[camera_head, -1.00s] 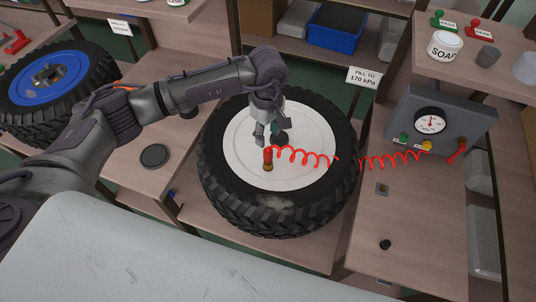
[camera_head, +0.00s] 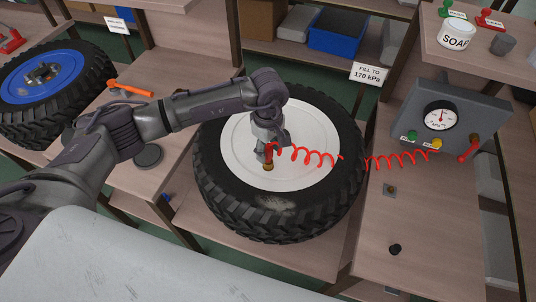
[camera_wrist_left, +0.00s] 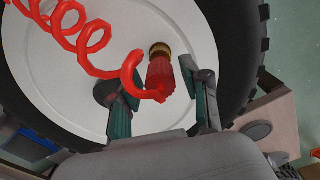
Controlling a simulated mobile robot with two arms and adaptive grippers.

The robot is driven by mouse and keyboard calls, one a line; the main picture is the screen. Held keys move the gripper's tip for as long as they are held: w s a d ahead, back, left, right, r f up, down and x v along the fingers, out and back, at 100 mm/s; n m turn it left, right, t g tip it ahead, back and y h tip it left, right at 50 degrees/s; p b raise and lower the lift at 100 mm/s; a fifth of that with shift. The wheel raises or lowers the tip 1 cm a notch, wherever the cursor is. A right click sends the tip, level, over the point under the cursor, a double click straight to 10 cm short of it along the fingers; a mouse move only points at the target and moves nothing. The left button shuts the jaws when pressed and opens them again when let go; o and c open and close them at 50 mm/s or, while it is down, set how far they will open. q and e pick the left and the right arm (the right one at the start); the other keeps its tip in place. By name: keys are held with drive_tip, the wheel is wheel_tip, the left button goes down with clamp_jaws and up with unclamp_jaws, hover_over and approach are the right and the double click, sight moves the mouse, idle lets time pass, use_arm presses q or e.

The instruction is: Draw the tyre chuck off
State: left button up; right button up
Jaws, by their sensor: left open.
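The red tyre chuck (camera_head: 268,153) sits on the brass valve (camera_head: 268,167) of the white-disc wheel with a black tyre (camera_head: 280,222). A coiled red hose (camera_head: 310,157) runs from the chuck to the gauge box. My left gripper (camera_head: 265,148) is right at the chuck. In the left wrist view, the red chuck (camera_wrist_left: 160,72) lies between the two spread fingers of my left gripper (camera_wrist_left: 152,82), with a gap beside it. The brass collar (camera_wrist_left: 160,48) shows at the chuck's far end. My right gripper is not in view.
The grey gauge box (camera_head: 450,115) with green, yellow and red fittings stands to the right. A blue-rimmed wheel (camera_head: 45,80) lies at the left, near an orange-handled tool (camera_head: 132,88). A dark round disc (camera_head: 148,156) lies on the left bench.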

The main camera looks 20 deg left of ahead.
sight(268, 147)
use_arm(q)
drive_tip(key=shift+c, duration=0.2)
clamp_jaws()
drive_tip(key=shift+w+r, duration=0.1)
drive_tip(key=shift+r, duration=0.25)
drive_tip(key=shift+r, duration=0.1)
drive_tip(key=shift+r+p, duration=0.7)
drive_tip(key=shift+r, duration=0.45)
drive_tip(key=shift+r+p, duration=0.5)
drive_tip(key=shift+r, duration=0.8)
